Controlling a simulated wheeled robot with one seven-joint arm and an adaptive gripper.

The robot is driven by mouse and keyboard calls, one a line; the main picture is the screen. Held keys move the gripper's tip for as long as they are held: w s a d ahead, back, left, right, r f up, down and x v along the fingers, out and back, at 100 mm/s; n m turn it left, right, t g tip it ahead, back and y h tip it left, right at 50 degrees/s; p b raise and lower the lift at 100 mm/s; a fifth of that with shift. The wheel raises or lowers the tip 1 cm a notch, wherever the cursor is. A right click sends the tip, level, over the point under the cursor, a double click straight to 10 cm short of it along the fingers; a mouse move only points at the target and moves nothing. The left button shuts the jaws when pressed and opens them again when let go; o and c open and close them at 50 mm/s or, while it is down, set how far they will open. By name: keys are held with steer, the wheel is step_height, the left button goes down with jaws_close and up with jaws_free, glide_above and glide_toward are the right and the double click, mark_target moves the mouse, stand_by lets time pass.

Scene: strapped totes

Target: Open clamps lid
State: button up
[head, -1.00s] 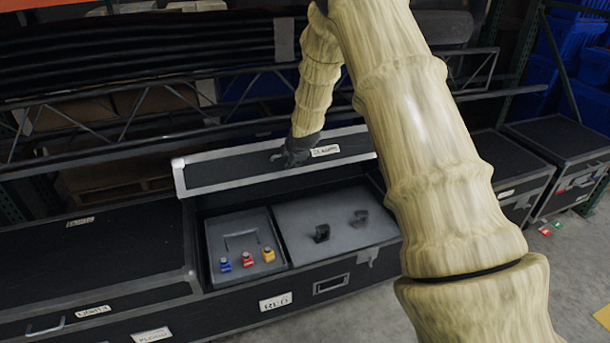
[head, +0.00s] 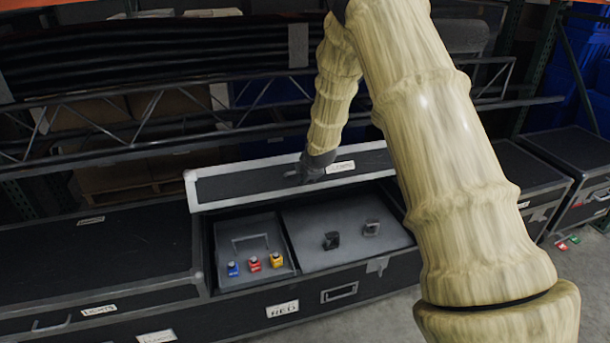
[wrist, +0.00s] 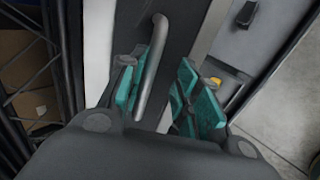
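The labelled lid (head: 245,186) is a black panel with a pale metal edge, raised at the back of the long black case (head: 225,307). Its white label (head: 340,167) is too small to read surely. My gripper (head: 302,172) is at the lid's left-middle. In the wrist view, its teal-padded fingers (wrist: 158,95) stand on either side of the lid's metal bar handle (wrist: 151,65). The left pads are close to or touching the bar, and a gap shows on the right, so the fingers look open around it.
Inside the case are a grey tray (head: 251,226) with blue, red and yellow pieces, and a grey panel (head: 325,261) with two dark fittings. A closed case (head: 95,255) stands left, others (head: 575,160) right. A metal truss (head: 150,125) runs close behind the lid.

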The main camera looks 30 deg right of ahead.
steer(key=p+v, duration=0.6)
steer(key=v, duration=0.6)
steer(key=shift+w+r, duration=0.35)
stand_by(0.9)
steer(key=shift+p, duration=0.4)
steer(key=s+a+f+m+g, duration=0.1)
steer(key=s+a+f+m, duration=0.25)
steer(key=s+f, duration=0.4)
steer(key=s+a+f+m+g+y, duration=0.1)
steer(key=s+a+f+m+g, duration=0.1)
steer(key=s+a+f, duration=0.4)
steer(key=s+a+f+m+g, duration=0.1)
steer(key=s+a+f+m, duration=0.15)
steer(key=s+f, duration=0.65)
steer(key=s+a+f+m+g, duration=0.1)
steer(key=s+a+f+m, duration=0.1)
steer(key=s, duration=0.7)
steer(key=s+a+f+m+g, duration=0.1)
steer(key=s+a+f+m, duration=0.2)
steer(key=s, duration=0.6)
steer(key=s+a+f+m+g, duration=0.2)
steer(key=s+f+m, duration=0.1)
steer(key=s, duration=0.5)
steer(key=shift+s+a+f+y, duration=0.3)
steer(key=shift+s+a+f, duration=0.1)
steer(key=shift+f, duration=0.25)
